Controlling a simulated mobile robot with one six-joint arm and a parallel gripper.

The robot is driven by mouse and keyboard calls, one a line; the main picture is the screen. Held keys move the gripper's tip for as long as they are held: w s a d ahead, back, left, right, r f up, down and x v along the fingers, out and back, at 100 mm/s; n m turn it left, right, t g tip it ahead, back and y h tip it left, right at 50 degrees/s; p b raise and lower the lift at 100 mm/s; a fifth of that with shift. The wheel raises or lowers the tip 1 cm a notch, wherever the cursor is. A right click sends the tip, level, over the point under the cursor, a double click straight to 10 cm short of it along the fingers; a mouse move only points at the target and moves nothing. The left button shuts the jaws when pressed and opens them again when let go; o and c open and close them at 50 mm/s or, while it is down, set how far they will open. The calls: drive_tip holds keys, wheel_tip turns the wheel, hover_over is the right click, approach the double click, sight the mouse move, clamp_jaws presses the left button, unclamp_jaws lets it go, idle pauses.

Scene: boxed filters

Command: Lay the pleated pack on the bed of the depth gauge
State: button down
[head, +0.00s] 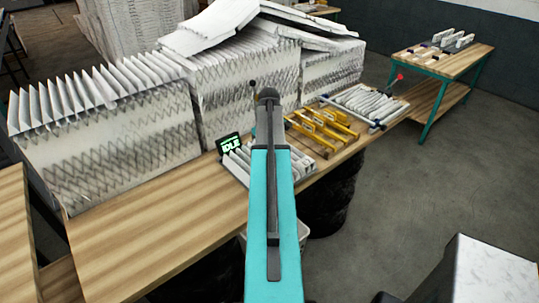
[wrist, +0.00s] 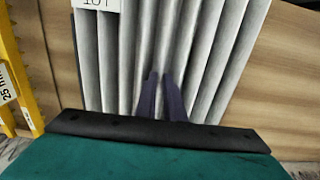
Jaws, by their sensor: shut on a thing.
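A pleated pack (wrist: 215,50) of white and grey folds fills the middle of the wrist view, with a numbered white tag (wrist: 97,4) at its top edge. My gripper (wrist: 160,78) has its two dark fingers close together over the folds and is shut on the pack. In the head view the pleated pack (head: 237,164) lies at the bench's front edge, partly hidden behind my arm. A small dark display with green characters (head: 229,146) stands at its left. I cannot tell for certain which fixture is the depth gauge; its bed is not clearly seen.
Yellow frames (head: 322,128) lie right of the pack; one marked 25 mm (wrist: 8,90) shows in the wrist view. Further right is another pleated piece (head: 368,102) near a red knob (head: 400,76). Tall pleated stacks (head: 110,135) line the back. Bare bench (head: 150,225) is front left.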

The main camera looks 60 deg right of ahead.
drive_tip(key=shift+f, duration=0.2)
idle(0.4)
drive_tip(key=c, duration=2.2)
unclamp_jaws()
drive_tip(key=shift+o, duration=0.2)
drive_tip(key=shift+r, duration=0.1)
drive_tip(key=shift+r+p, duration=1.3)
drive_tip(key=shift+r, duration=0.85)
drive_tip(key=o, duration=0.6)
drive_tip(key=shift+r, duration=0.1)
